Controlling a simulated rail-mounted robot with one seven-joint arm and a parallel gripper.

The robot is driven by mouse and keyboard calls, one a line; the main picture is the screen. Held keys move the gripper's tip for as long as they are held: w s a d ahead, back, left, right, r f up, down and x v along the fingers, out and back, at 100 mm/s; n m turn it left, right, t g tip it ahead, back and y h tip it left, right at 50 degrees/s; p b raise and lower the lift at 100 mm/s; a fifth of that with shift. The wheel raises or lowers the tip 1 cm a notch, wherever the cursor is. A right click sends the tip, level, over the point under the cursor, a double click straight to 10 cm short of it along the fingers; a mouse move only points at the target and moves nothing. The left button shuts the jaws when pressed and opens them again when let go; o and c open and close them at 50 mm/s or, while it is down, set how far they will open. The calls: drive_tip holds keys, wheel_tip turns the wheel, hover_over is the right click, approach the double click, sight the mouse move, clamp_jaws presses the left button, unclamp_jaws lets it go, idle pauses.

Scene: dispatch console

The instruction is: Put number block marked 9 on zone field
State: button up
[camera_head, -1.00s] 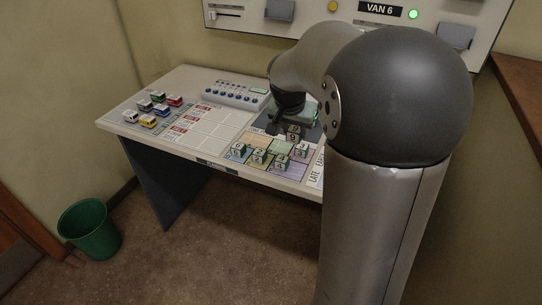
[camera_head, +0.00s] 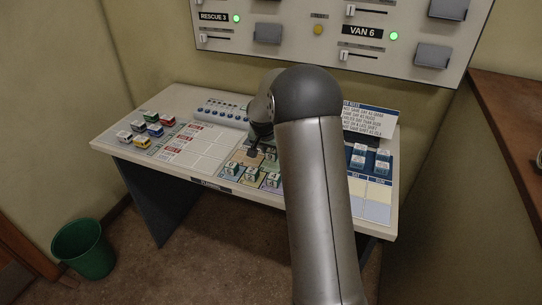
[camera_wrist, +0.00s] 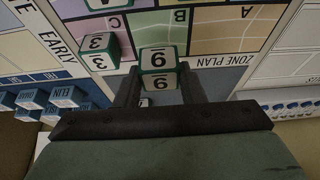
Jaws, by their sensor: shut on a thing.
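My gripper (camera_wrist: 160,82) is shut on the number block marked 9 (camera_wrist: 158,59), which shows in the wrist view between the two dark fingers. The digit appears inverted there, as do the zone plan's letters. In the head view my gripper (camera_head: 254,148) is over the zone plan's back part, and the held block is hard to make out.
Several number blocks (camera_head: 262,178) stand along the plan's front. Toy vans (camera_head: 140,133) are at the desk's left, a button box (camera_head: 222,112) at the back. Blue name blocks (camera_head: 370,158) stand at right. My arm hides the desk's middle right.

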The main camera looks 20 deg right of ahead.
sight(270, 152)
drive_tip(key=shift+w+f, duration=0.15)
drive_tip(key=shift+f, duration=1.85)
drive_tip(key=o, duration=1)
drive_tip(key=shift+r, duration=0.1)
drive_tip(key=shift+c, duration=0.2)
drive_tip(key=shift+r, duration=0.35)
drive_tip(key=b+v, duration=0.1)
drive_tip(key=v, duration=1)
drive_tip(key=s+a+n+g+y, duration=0.1)
drive_tip(key=s+a+n, duration=0.2)
drive_tip(key=s, duration=0.8)
drive_tip(key=s+a+n+g+y, duration=0.1)
drive_tip(key=s+a+n, duration=0.2)
drive_tip(key=s+a, duration=0.4)
drive_tip(key=s+a+n+y, duration=0.1)
drive_tip(key=s+a+n, duration=0.2)
drive_tip(key=s, duration=1.3)
drive_tip(key=a, duration=0.2)
drive_tip(key=shift+s+a+f+n+g, duration=0.15)
drive_tip(key=shift+a+f+n+g, duration=0.15)
drive_tip(key=shift+f+g, duration=0.1)
